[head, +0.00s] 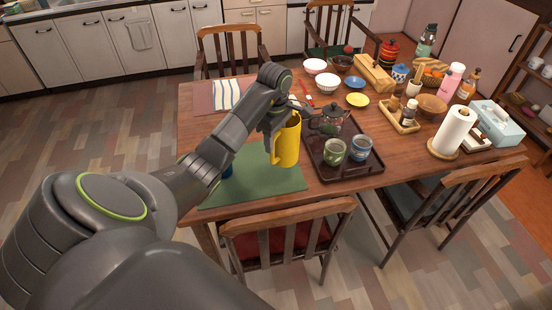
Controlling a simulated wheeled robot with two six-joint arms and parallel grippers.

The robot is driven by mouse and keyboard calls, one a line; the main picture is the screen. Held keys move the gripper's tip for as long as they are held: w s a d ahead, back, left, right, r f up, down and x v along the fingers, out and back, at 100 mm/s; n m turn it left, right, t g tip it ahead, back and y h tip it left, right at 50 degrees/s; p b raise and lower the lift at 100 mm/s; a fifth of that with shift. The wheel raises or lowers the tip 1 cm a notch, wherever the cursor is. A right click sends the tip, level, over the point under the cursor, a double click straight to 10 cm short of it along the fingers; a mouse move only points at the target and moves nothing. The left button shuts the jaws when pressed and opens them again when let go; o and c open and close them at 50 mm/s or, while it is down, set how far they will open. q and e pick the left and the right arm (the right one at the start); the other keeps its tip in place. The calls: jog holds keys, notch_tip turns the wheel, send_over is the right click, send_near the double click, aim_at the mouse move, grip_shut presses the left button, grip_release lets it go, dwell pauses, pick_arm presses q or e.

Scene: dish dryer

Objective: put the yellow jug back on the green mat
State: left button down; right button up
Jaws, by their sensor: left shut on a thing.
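The yellow jug (288,146) is in the middle of the head view, upright, with its handle on the left side. My left gripper (276,122) is shut on the jug near its top; the fingertips are partly hidden. The jug shows over the right part of the green mat (250,183), next to the dark tray; I cannot tell whether its base touches the mat. My left arm covers part of the mat's left side. My right gripper is not in view.
A dark tray (343,173) with two cups (361,148) and a teapot (330,121) stands right of the jug. A blue item (227,171) shows partly behind my arm on the mat. Bowls, bottles and a paper roll (453,130) fill the table's right. Chairs surround the table.

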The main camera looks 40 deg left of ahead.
aim_at(276, 152)
pick_arm(q)
jog(key=shift+w+f+b, duration=0.15)
jog(key=shift+f+b, duration=0.15)
jog(key=shift+f, duration=0.75)
jog(key=shift+f+b, duration=0.55)
jog(key=shift+b, duration=0.25)
notch_tip(276, 152, down, 2)
jog(key=shift+f, duration=0.15)
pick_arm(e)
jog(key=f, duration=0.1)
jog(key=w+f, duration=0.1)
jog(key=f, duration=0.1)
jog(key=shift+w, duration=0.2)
pick_arm(q)
jog(key=c, duration=1.1)
grip_release()
jog(key=shift+f, duration=0.2)
jog(key=o, duration=0.4)
jog(key=shift+r, duration=0.1)
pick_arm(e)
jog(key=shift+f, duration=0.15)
